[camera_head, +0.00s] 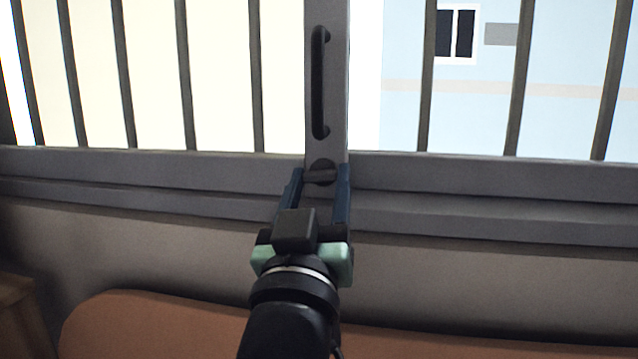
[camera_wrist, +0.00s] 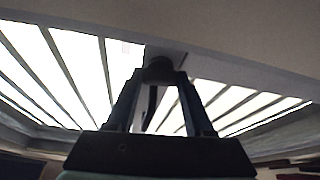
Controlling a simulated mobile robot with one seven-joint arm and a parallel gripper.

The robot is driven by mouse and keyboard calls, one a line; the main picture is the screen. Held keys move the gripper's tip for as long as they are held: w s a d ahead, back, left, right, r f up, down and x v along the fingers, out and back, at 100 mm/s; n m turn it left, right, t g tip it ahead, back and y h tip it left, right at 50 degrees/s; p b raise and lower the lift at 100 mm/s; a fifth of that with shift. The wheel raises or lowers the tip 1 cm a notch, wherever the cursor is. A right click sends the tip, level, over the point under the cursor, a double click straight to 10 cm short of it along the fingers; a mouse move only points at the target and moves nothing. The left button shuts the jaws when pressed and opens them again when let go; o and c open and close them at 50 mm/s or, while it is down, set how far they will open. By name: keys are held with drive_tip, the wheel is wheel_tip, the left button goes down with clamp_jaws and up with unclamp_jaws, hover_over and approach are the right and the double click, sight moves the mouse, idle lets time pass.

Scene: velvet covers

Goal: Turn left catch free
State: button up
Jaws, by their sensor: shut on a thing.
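The catch (camera_head: 322,167) is a small dark round knob with a short bar lying roughly level. It sits at the foot of the window's grey upright, just below a long dark handle (camera_head: 318,85). My gripper (camera_head: 320,177) reaches up from below, its two blue fingers on either side of the catch and shut on it. In the wrist view the dark catch (camera_wrist: 159,68) shows between the tips of my gripper (camera_wrist: 160,78). The fingers hide part of its sides. No other catch is in view.
Dark vertical bars (camera_head: 187,75) stand across the window on both sides of the upright. A grey sill (camera_head: 450,185) runs across below. A rounded orange-brown surface (camera_head: 130,325) lies under my arm, and a brown wooden edge (camera_head: 15,300) is at lower left.

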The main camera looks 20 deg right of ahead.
clamp_jaws()
drive_tip(key=shift+f+m+h+b, duration=0.35)
drive_tip(key=shift+m+b, duration=0.35)
drive_tip(key=shift+b, duration=0.55)
drive_tip(key=shift+r+m+g+b, duration=0.3)
drive_tip(key=shift+m+b, duration=0.2)
drive_tip(key=shift+m, duration=0.1)
drive_tip(key=o, duration=1.2)
unclamp_jaws()
drive_tip(key=shift+o, duration=0.2)
drive_tip(key=shift+a, duration=0.1)
